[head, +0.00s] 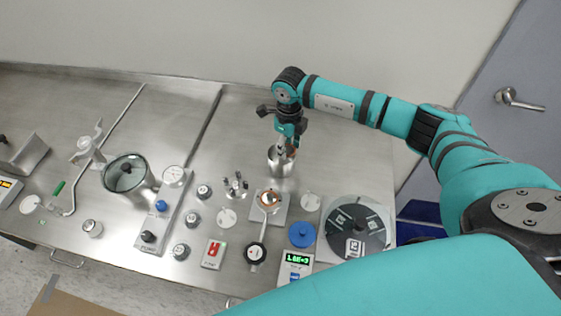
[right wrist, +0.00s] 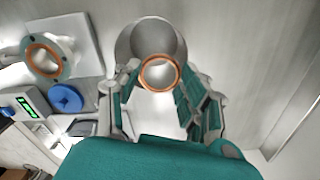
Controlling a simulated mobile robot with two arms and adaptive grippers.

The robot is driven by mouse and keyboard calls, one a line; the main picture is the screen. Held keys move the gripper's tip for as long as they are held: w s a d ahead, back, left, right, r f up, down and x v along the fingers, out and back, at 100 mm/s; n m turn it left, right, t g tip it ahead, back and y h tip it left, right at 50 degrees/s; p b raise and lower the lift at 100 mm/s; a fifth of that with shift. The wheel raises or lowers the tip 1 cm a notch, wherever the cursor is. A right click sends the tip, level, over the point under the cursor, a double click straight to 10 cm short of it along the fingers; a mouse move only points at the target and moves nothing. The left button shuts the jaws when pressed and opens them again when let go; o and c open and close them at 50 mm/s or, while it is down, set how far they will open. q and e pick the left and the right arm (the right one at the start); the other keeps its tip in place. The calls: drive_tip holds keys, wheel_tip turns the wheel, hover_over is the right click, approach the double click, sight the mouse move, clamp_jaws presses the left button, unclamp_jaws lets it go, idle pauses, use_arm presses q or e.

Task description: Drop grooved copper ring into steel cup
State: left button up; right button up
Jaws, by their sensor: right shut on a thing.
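The grooved copper ring (right wrist: 144,76) is between the fingertips of my right gripper (right wrist: 160,88), which is shut on it. In the right wrist view the ring overlaps the near part of the mouth of the steel cup (right wrist: 124,40). In the head view the cup (head: 277,166) stands upright on the bench, and the right gripper (head: 287,147) points down at its mouth. The fingers hide part of the cup there. Whether the ring is above the rim or inside it is not clear. My left gripper is not in view.
A steel plate with a copper-ringed flange (head: 268,198) is in front of the cup. A blue disc (head: 302,235), a green-lit display box (head: 296,262) and a dark round turntable (head: 355,231) stand nearer right. The bench behind the cup is clear up to the wall.

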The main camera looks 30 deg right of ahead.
drive_tip(key=o, duration=0.9)
drive_tip(key=shift+c, duration=0.2)
wheel_tip(320, 180, up, 12)
